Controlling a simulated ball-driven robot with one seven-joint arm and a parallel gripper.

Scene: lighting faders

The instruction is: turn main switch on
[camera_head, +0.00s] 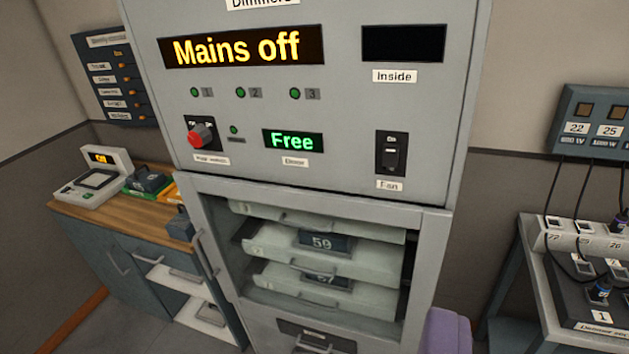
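The dimmer cabinet (345,85) stands upright in the middle of the view. Its main switch (201,136) is a red rotary knob on a dark plate at the left of the panel, with a small label under it that is hard to read. The amber display (238,48) above reads "Mains off". My gripper does not show in this view, so its place relative to the switch cannot be seen.
A fan rocker (391,152) sits at the panel's right. A green "Free" display (292,141) is between. Below, an open bay holds numbered drawers (300,262). A wooden-topped counter (125,222) stands left. A bench with cables (545,290) stands right, near a purple object (447,330).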

